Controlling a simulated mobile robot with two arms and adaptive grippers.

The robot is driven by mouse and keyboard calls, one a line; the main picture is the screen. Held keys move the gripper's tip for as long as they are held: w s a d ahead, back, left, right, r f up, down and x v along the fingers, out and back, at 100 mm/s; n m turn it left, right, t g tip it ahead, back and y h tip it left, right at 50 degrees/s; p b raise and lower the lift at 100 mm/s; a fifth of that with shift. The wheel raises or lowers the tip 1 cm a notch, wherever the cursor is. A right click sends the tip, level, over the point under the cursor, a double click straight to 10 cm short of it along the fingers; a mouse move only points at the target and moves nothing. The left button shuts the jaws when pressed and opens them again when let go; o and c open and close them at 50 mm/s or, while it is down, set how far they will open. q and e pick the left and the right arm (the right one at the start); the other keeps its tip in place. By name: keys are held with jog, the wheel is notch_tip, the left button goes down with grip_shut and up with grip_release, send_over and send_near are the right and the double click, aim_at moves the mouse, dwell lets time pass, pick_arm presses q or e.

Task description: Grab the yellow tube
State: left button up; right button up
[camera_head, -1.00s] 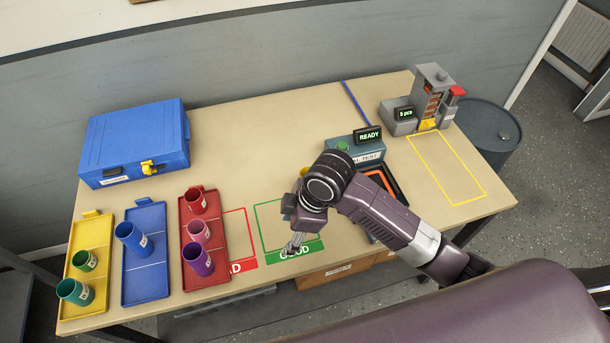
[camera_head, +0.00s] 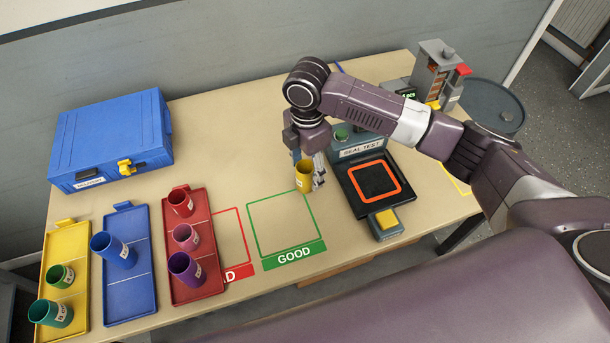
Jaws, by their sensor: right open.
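The yellow tube (camera_head: 304,173) stands upright on the table, between the green GOOD outline and the seal test device. My right gripper (camera_head: 318,178) is open and comes down from above, right beside the tube. Its fingers show at the tube's right side, and I cannot tell whether one finger is hidden behind the tube. My left gripper is not in view.
The seal test device (camera_head: 361,147), with a black pad and orange square, stands close on the right. The GOOD outline (camera_head: 283,225) is empty. Yellow (camera_head: 66,241), blue (camera_head: 129,285) and red (camera_head: 212,246) trays hold other tubes at left, before a blue case (camera_head: 112,142).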

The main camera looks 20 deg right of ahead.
jog(key=shift+w+a+f+p, duration=0.1)
jog(key=shift+w+f+p, duration=0.15)
jog(key=shift+f, duration=1.05)
jog(key=shift+w+f+p, duration=0.1)
jog(key=shift+f+p, duration=0.2)
jog(key=shift+f, duration=0.95)
jog(key=shift+c, duration=0.6)
jog(key=c, duration=1.3)
